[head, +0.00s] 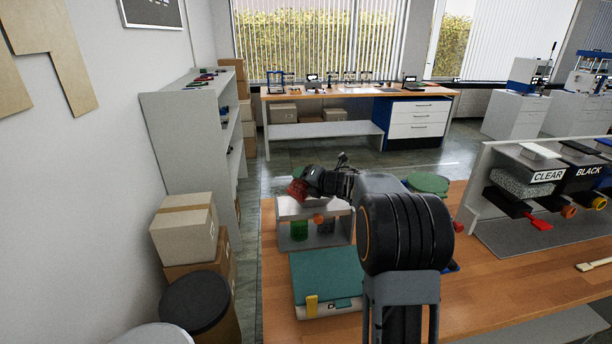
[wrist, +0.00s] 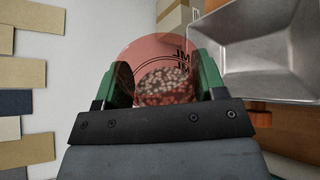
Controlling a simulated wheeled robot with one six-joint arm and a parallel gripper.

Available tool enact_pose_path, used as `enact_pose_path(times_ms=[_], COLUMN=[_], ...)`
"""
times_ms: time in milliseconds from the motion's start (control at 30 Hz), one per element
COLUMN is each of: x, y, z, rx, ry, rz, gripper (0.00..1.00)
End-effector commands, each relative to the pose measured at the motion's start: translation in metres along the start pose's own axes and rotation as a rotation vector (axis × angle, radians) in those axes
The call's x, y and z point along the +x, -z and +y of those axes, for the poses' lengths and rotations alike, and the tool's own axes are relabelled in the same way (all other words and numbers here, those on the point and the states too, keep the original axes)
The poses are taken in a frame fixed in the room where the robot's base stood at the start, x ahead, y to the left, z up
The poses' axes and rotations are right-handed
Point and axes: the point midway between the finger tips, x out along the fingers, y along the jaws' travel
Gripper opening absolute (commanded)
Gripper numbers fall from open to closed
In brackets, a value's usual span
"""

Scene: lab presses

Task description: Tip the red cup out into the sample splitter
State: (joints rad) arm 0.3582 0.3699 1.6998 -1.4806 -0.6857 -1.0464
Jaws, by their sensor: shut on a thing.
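My gripper (head: 306,182) is shut on the red cup (head: 296,190), above the left part of the sample splitter (head: 342,235). In the wrist view the green fingers of my gripper (wrist: 162,76) pinch the see-through red cup (wrist: 150,58) from both sides. Pale and dark pellets (wrist: 165,87) lie inside it. The splitter's grey metal hopper (wrist: 265,50) is to the right of the cup in the wrist view. In the head view a green cup (head: 299,231) stands in the splitter's left opening; the right opening is dark. The cup's exact tilt is hard to tell.
A teal-lidded box (head: 325,275) sits in front of the splitter on the wooden bench (head: 490,298). A rack of bins marked CLEAR and BLACK (head: 548,176) stands at the right. Cardboard boxes (head: 184,228) and a grey shelf (head: 180,140) are on the left.

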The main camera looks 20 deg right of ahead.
Motion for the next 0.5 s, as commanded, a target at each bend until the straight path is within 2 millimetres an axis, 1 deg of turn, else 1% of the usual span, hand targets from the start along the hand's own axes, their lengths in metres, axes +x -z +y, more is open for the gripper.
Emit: enact_pose_path(times_ms=[33, 500], x=[0.0018, 0.0019], y=[0.0048, 0.0009], z=[-0.0055, -0.0086], rx=[0.014, 0.099], ry=[0.011, 0.011], rz=[0.017, 0.048], gripper=[0.17, 0.17])
